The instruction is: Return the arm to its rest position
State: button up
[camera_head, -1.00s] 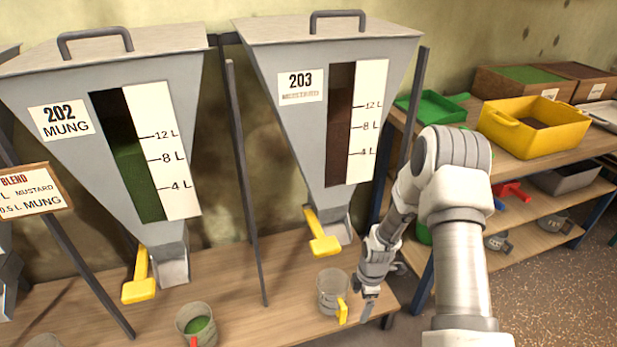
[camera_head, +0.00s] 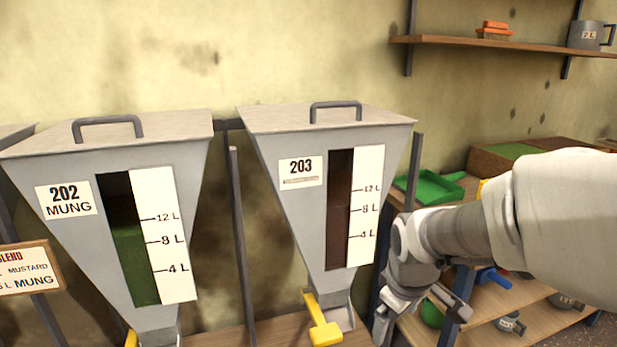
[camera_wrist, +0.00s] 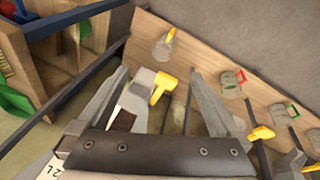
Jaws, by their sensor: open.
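My arm (camera_head: 455,232) reaches in from the right in the head view, bent, with its wrist in front of the right-hand shelves. My gripper (camera_head: 418,325) hangs below it, to the right of hopper 203 (camera_head: 305,215), partly cut off by the bottom edge. In the wrist view my gripper (camera_wrist: 165,95) has its two fingers wide apart with nothing held between them. Beyond the fingers are hopper 203's yellow lever (camera_wrist: 162,88) and, apart from the gripper, a clear measuring cup with a yellow handle (camera_wrist: 163,46).
Hopper 202 (camera_head: 110,225) stands at the left. A wall shelf (camera_head: 500,42) is above.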

jog(key=s+a+r+m+t, duration=0.1)
jog(key=s+r+m, duration=0.3)
jog(key=s, duration=0.3)
jog(key=s+r+m+t, duration=0.1)
jog(key=s+r+m, duration=0.2)
jog(key=s+r, duration=0.35)
notch_tip(320, 180, up, 18)
jog(key=s+p, duration=0.1)
jog(key=p, duration=1.8)
jog(key=shift+s+a+f+m+y, duration=0.2)
jog(key=shift+s+a+m+y, duration=0.1)
jog(key=shift+a, duration=0.05)
